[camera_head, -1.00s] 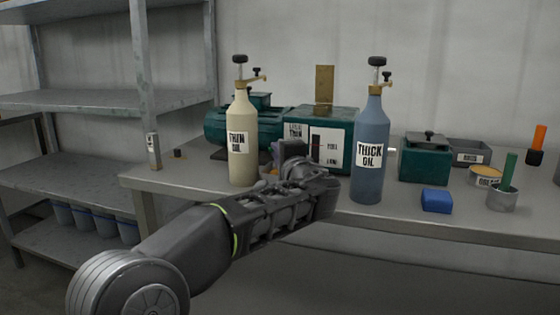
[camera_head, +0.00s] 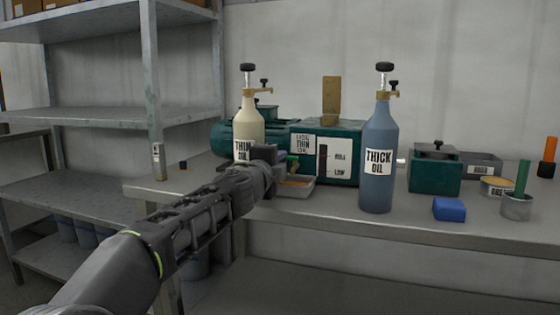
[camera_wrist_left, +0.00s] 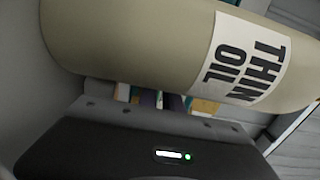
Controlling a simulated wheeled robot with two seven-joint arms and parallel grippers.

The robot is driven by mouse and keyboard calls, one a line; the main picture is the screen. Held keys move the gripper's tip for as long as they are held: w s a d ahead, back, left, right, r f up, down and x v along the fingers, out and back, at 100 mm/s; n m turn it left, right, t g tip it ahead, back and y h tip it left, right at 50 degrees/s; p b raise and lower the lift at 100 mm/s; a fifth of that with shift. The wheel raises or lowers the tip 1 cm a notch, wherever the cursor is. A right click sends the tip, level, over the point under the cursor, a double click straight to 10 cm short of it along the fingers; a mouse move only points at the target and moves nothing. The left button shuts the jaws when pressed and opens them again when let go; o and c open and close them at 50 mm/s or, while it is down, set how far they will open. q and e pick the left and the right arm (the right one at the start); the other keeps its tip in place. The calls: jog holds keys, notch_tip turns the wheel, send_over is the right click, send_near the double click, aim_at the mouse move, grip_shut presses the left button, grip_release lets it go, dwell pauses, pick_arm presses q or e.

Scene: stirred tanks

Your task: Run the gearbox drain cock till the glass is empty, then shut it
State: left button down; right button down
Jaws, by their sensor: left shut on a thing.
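The green gearbox (camera_head: 350,137) sits on the bench, with a white panel bearing a narrow dark sight glass (camera_head: 322,158) and level marks; its oil level is too small to read. My left gripper (camera_head: 283,160) is at the gearbox's lower front left, just right of the thin oil bottle (camera_head: 250,123). It is shut on what looks like the drain cock, mostly hidden by the gripper; a small green part shows beside the fingers. A tray (camera_head: 298,192) with amber contents sits below. In the left wrist view the thin oil bottle (camera_wrist_left: 130,40) fills the top. My right gripper is not in view.
The blue thick oil bottle (camera_head: 377,165) stands right of the gearbox. A blue block (camera_head: 449,209), a green box (camera_head: 434,172), a grease tin (camera_head: 497,187) and a metal cup (camera_head: 516,207) are farther right. A metal shelf (camera_head: 80,115) stands left.

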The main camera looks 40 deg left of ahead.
pick_arm(q)
jog(key=shift+a, duration=0.1)
jog(key=shift+h, duration=0.3)
jog(key=c, duration=1.8)
grip_release()
jog(key=shift+v, duration=3.85)
jog(key=shift+f, duration=0.1)
jog(key=s+d+r+p, duration=0.2)
jog(key=s+d, duration=0.1)
jog(key=s, duration=0.1)
jog(key=shift+s+d+p, duration=0.3)
jog(key=shift+s+d, duration=0.1)
